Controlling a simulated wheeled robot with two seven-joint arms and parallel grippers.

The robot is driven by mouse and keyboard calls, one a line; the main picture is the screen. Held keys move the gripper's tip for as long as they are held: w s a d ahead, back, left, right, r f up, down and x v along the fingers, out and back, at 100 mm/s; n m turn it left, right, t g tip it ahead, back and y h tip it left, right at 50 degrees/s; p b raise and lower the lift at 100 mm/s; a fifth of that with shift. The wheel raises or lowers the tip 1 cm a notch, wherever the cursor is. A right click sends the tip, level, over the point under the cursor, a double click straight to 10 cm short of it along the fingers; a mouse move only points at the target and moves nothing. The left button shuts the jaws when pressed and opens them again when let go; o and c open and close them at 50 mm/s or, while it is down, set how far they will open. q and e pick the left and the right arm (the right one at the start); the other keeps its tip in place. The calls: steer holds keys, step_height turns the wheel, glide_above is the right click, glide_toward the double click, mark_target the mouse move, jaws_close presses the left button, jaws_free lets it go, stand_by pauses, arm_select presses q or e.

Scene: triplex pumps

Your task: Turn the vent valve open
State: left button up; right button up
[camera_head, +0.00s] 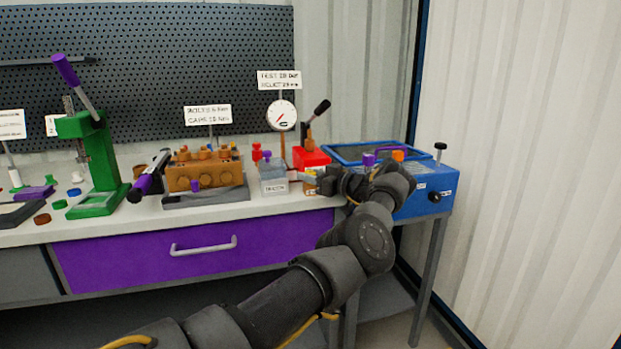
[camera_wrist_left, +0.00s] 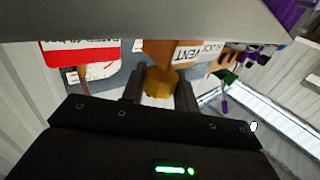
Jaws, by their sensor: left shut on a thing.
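The vent valve's yellow knob (camera_wrist_left: 160,84) sits between the two fingers of my left gripper (camera_wrist_left: 161,95) in the left wrist view. The gripper is shut on the knob. A brown block with a white label reading VENT (camera_wrist_left: 188,55) is right beside the knob. In the head view my left gripper (camera_head: 319,181) is at the bench's right end, in front of the red pump unit (camera_head: 311,158). My wrist and fingers hide most of the valve there, so its turn angle cannot be told. My right gripper is in neither view.
A blue tank (camera_head: 428,182) stands just right of my wrist, with a black-handled part on it. A clear container (camera_head: 273,180) and a dial gauge (camera_head: 281,115) are close on the left. A brown pump block (camera_head: 203,172) and green press (camera_head: 96,165) stand further left.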

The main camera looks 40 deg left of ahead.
arm_select(q)
steer(key=shift+r, duration=0.15)
steer(key=o, duration=1)
steer(key=shift+a, duration=0.1)
steer(key=shift+c, duration=0.2)
steer(key=d, duration=1.1)
steer(key=shift+w, duration=0.35)
steer(key=shift+a, duration=0.1)
